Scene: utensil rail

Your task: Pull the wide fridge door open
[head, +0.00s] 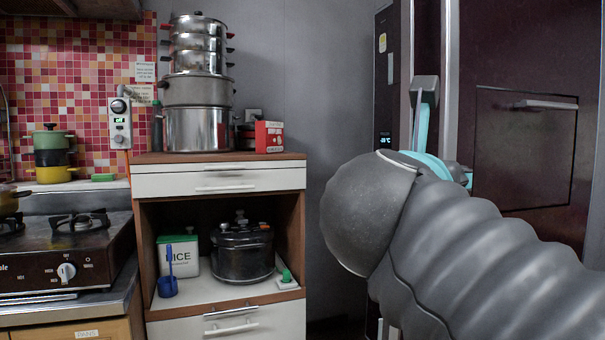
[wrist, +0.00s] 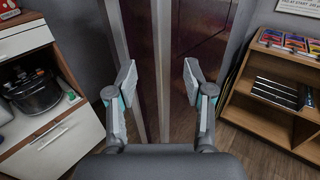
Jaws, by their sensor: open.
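The fridge stands at the right in the head view. Its wide dark maroon door (head: 535,50) has a small hatch (head: 520,150) with a silver handle, and it looks shut. A silver upright bar (head: 450,60) runs along its left side. In the wrist view the same dark front (wrist: 203,30) fills the upper middle, with an upright silver bar (wrist: 162,70) seen between my fingers. My gripper (wrist: 158,75) is open and empty, its two fingers apart and facing the fridge. In the head view my arm hides most of the gripper; one finger shows before the fridge's left part.
A cabinet (head: 220,185) with stacked pots, a rice box and a dark cooker stands left of the fridge; a stove (head: 65,250) is further left. In the wrist view a wooden shelf (wrist: 270,105) stands on the right, with bare floor (wrist: 240,150) before it.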

